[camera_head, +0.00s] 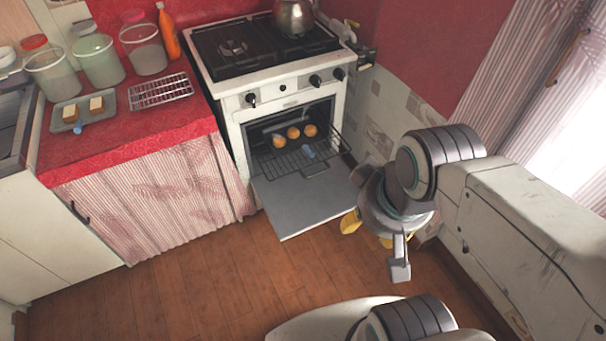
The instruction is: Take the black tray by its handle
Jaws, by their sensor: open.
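The black tray (297,144) is inside the open oven, seen from above, and its edges are hard to tell from the dark rack and interior. Several round golden buns lie on it in a row. A small blue piece (308,152), which looks like its handle, sticks out at the front over the wire rack. My gripper (368,233) is right of the lowered oven door and apart from the tray. Its yellow fingertips are spread, and nothing shows between them. My wrist hides part of the gripper.
The oven door (300,200) hangs down open, with a wire rack (290,165) above it. On the red counter at left are a grey tray (65,112) with two pieces of food, a cooling rack (160,91) and jars. A kettle (294,18) stands on the stove. The wooden floor in front is clear.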

